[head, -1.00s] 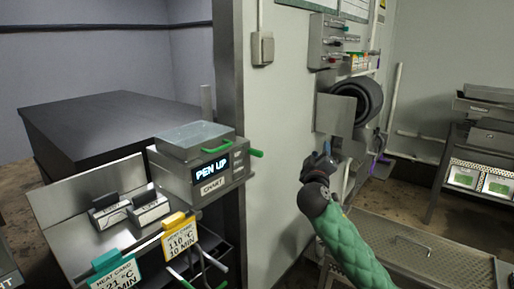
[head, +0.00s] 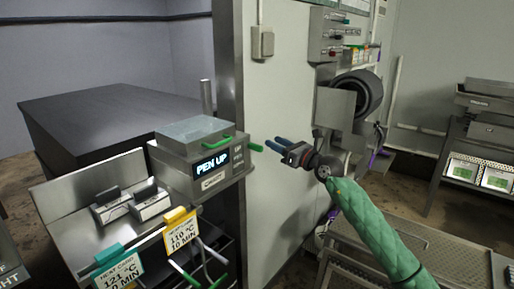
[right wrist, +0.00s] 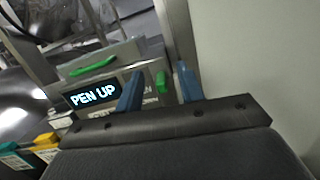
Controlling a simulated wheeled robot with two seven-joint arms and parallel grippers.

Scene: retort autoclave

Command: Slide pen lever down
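The chart recorder (head: 203,165) is a grey box on the left whose display reads "PEN UP"; it also shows in the right wrist view (right wrist: 100,80). The pen lever (head: 254,147) is a short green handle sticking out of its right side. My right gripper (head: 273,143) has its blue fingers pointing left at the lever, a short way from its tip. In the right wrist view the green lever (right wrist: 161,82) shows between the two spread fingers (right wrist: 158,85), beyond them. The gripper is open and empty. My left gripper is not in view.
A green handle (head: 218,142) lies along the recorder's lidded top. Heat cards (head: 180,232) in yellow and teal hang below left. A grey wall panel (head: 280,95) stands behind my right gripper. A perforated metal table (head: 400,240) is at the lower right.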

